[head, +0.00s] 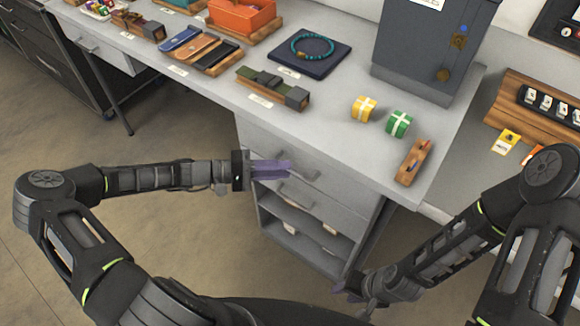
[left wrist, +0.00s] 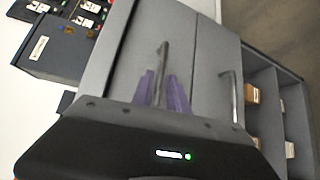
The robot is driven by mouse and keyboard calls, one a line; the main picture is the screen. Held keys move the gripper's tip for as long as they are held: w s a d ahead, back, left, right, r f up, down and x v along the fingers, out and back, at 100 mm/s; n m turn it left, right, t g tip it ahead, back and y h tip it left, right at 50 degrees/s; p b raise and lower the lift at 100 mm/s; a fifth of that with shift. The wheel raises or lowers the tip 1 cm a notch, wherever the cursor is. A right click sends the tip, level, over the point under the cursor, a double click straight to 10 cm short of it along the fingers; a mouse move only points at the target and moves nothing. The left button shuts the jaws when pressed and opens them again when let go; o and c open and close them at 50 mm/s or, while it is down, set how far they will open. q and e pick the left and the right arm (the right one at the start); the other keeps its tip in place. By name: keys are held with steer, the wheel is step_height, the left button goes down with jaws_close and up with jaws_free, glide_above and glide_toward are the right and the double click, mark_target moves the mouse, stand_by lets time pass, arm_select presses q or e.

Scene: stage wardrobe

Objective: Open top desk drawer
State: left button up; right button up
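The desk's top drawer (head: 263,145) is the upper grey front under the desktop, and it looks closed, flush with its frame. Its bar handle (left wrist: 163,58) runs between the purple fingers of my left gripper (left wrist: 160,92) in the left wrist view. The fingers are close together on either side of the bar and appear shut on it. In the head view my left gripper (head: 273,170) covers part of this handle. My right gripper (head: 354,294) is low, right of the drawer unit, with its fingertips apart and nothing visible between them.
A second drawer with its handle (left wrist: 229,95) and open shelves (head: 300,235) lie below. On the desktop (head: 330,125) are yellow (head: 363,109) and green (head: 398,123) gift boxes, a wooden block (head: 413,162) and display trays. The floor left of the drawers is clear.

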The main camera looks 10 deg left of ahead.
arm_select(q)
steer(key=shift+x, duration=1.45)
steer(key=shift+c, duration=0.6)
jaws_close()
